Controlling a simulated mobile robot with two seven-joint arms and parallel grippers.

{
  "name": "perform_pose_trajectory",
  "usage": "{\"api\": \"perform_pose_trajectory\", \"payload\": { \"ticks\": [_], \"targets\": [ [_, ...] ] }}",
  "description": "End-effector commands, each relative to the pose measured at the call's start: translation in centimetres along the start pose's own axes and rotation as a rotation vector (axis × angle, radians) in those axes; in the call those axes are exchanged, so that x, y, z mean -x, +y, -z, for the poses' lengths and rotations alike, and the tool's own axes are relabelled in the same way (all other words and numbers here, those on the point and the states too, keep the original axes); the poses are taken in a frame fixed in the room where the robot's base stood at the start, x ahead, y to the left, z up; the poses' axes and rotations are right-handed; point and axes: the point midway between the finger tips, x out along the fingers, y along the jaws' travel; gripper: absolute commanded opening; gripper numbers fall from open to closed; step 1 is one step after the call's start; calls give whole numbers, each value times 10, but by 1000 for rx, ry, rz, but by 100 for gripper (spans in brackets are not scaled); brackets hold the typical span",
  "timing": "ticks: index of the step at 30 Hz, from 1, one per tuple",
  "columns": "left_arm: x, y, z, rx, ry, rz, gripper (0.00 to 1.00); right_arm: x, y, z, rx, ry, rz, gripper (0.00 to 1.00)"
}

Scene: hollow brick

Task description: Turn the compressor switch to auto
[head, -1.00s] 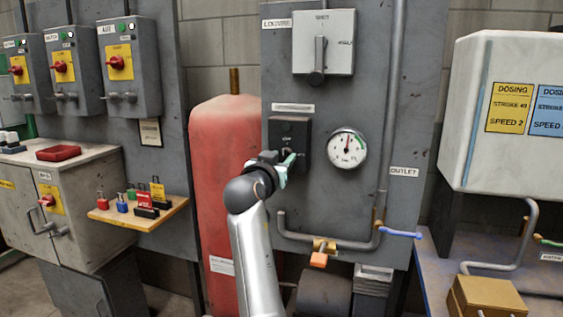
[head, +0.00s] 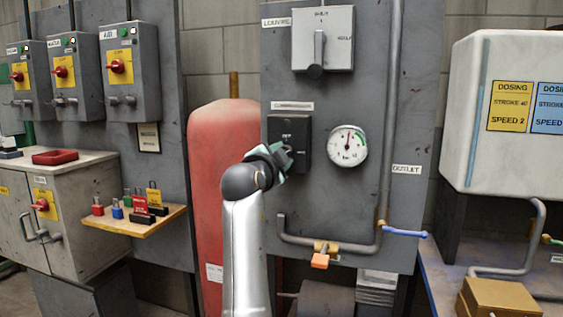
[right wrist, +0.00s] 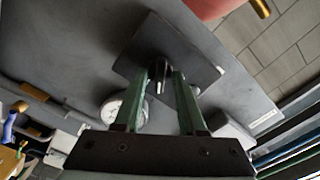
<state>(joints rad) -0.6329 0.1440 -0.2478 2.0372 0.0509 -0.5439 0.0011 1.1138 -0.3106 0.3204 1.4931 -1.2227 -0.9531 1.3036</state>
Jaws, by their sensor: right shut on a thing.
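The compressor switch is a black box (head: 288,128) on the grey panel, right of the red tank. In the right wrist view its dark square plate (right wrist: 190,60) looks tilted. Its black knob (right wrist: 160,72) is between the two green fingers of my right gripper (right wrist: 165,76). The gripper is shut on the knob. In the head view my right gripper (head: 281,156) is at the lower part of the box, and the gripper hides the knob there. I cannot read the knob's setting. My left gripper is in neither view.
A round gauge (head: 347,146) is just right of the switch, and a grey louvre switch (head: 323,40) is above. The red tank (head: 212,150) stands close on the left.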

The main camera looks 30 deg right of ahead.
Motion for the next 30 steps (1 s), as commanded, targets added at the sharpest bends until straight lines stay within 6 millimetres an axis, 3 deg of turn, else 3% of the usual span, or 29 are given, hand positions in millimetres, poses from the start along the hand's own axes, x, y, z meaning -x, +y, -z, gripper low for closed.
{"api": "perform_pose_trajectory", "payload": {
  "ticks": [4,15,30],
  "targets": [
    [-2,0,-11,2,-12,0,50,0,1,-1,-141,0,0,0],
    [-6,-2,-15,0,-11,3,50,0,1,-1,-436,-1,2,0],
    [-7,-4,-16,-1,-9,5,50,0,1,0,-598,1,2,0]
  ]
}}
